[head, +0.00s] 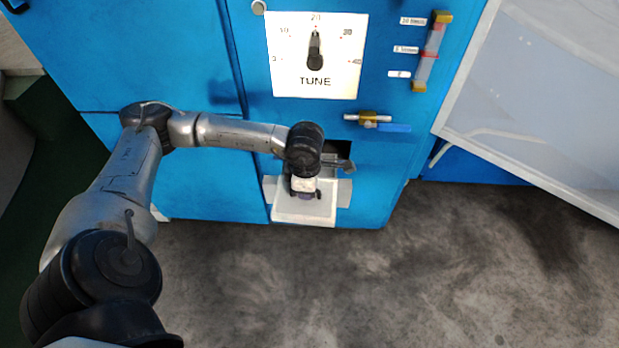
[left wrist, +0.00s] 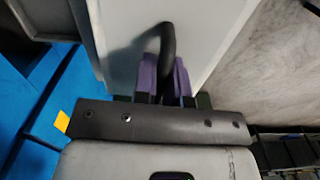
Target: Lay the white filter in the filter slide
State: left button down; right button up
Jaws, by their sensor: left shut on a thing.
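My left gripper (head: 304,194) is low at the front of the blue cabinet, over a pale front panel (head: 305,213), which seems to be the filter slide's. In the left wrist view, my left gripper (left wrist: 165,82) has its purple fingers on both sides of a black curved handle (left wrist: 168,45) and is shut on it. The handle stands out from the pale panel (left wrist: 212,30). The gripper hides much of the panel and handle in the head view. I cannot make out the white filter in either view. My right gripper is not in view.
The blue cabinet (head: 190,180) carries a TUNE dial (head: 285,70), a tube gauge (head: 426,62) and a brass valve with a blue lever (head: 393,127). A dark opening (head: 340,148) lies behind the gripper. A pale framed panel (head: 560,90) stands at the right. The grey floor (head: 400,280) is clear.

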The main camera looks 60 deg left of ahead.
pick_arm(q)
jog(key=shift+w+a+f, duration=0.1)
jog(key=shift+a+f, duration=0.15)
jog(key=shift+a, duration=0.15)
jog(key=w+a+b, duration=0.5)
jog(key=w+a, duration=0.6)
jog(key=a, duration=0.5)
jog(key=shift+n, duration=0.3)
jog(key=f+b, duration=0.2)
jog(key=f, duration=0.3)
jog(key=f+b, duration=0.2)
jog(key=f, duration=0.4)
jog(key=shift+s+d, duration=0.2)
jog(key=shift+w+a+f+b, duration=0.15)
jog(key=shift+a+f+b, duration=0.05)
jog(key=shift+f+b, duration=0.1)
jog(key=shift+r, duration=0.15)
jog(key=shift+f, duration=0.65)
